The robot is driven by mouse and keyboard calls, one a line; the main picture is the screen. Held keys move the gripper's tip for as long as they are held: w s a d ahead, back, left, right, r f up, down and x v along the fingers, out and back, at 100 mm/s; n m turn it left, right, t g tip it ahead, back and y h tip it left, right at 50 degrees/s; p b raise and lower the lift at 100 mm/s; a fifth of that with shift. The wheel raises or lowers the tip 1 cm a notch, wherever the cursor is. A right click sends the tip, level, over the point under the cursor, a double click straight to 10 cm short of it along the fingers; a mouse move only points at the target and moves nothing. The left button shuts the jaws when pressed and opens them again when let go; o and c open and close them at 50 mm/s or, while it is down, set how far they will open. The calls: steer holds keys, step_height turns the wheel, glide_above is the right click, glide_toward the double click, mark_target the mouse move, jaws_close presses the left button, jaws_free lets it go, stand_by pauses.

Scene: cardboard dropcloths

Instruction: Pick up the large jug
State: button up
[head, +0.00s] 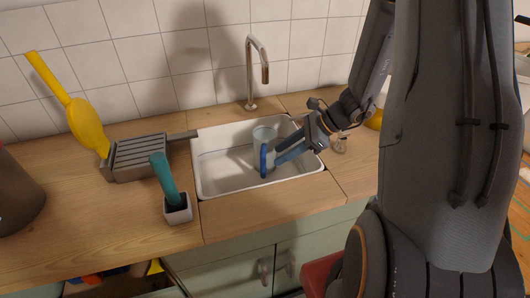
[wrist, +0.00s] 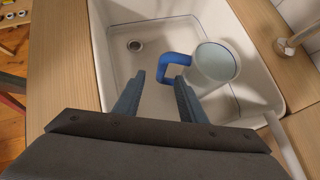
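The large jug (head: 264,136) is pale and translucent with a blue handle, and it is at the sink. In the wrist view the jug (wrist: 215,65) is ahead and to the right, with its blue handle (wrist: 174,63) pointing left. My gripper (head: 277,158) reaches over the sink from the right, close to the handle. In the wrist view my gripper (wrist: 160,80) has its two fingers apart, with the handle just beyond or between the tips. I cannot tell whether the fingers touch it. The jug's lower part is partly hidden.
The white sink (head: 215,175) is set in a wooden counter, with a tall faucet (head: 250,75) behind it. Left of the sink stand a grey rack (head: 140,160), a yellow utensil (head: 85,125) and a teal-handled brush (head: 165,180) in a holder. The counter's front strip is clear.

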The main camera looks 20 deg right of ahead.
mark_target(269, 161)
steer(key=shift+p+x, duration=1)
steer(key=shift+x, duration=2.3)
steer(key=shift+w+d+f, duration=0.1)
steer(key=shift+w+d, duration=0.05)
steer(key=shift+d, duration=0.05)
jaws_close()
